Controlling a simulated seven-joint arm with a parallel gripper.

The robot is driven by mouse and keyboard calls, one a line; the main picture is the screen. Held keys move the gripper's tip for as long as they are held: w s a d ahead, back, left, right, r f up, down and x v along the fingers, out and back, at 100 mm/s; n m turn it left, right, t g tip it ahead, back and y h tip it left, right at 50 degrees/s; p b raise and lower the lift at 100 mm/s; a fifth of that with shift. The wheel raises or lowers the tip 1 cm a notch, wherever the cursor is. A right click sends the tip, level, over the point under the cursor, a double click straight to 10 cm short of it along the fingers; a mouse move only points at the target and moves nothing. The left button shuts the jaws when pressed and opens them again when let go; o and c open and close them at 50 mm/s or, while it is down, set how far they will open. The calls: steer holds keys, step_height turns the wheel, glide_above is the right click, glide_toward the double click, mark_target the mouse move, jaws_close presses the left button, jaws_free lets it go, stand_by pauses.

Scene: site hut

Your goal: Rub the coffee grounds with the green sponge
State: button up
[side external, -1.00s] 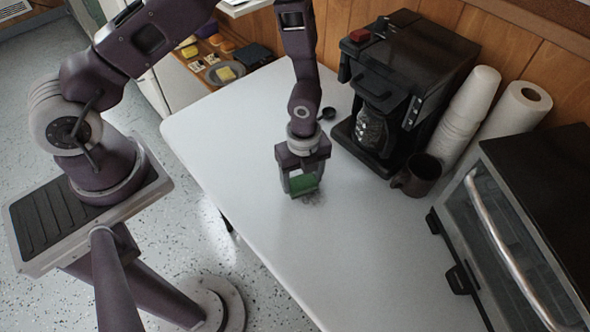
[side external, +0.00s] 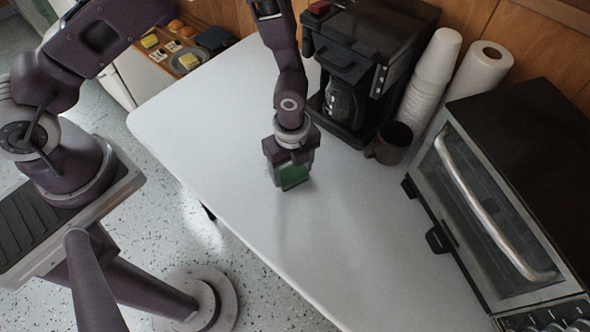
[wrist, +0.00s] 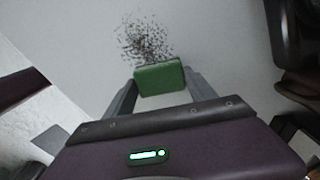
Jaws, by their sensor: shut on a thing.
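My gripper (side external: 292,178) is shut on the green sponge (side external: 294,176) and points down over the white table. In the wrist view the sponge (wrist: 160,79) sits crosswise between the two fingers. The coffee grounds (wrist: 143,40) are a loose patch of dark specks on the table, just beyond the sponge's far edge in that view. In the side view I cannot make the grounds out; the gripper and sponge seem to cover them. I cannot tell whether the sponge touches the table.
A black coffee maker (side external: 372,50) stands behind the gripper, with a dark mug (side external: 389,144), stacked white cups (side external: 432,75) and a paper roll (side external: 480,75) to its right. A toaster oven (side external: 520,170) stands at the right. The white table (side external: 350,250) is clear in front.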

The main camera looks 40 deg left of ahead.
steer(key=shift+a, duration=4.65)
steer(key=shift+w, duration=0.3)
steer(key=shift+d, duration=5.6)
steer(key=shift+a, duration=5.5)
steer(key=shift+a+r, duration=0.15)
step_height(320, 180, up, 8)
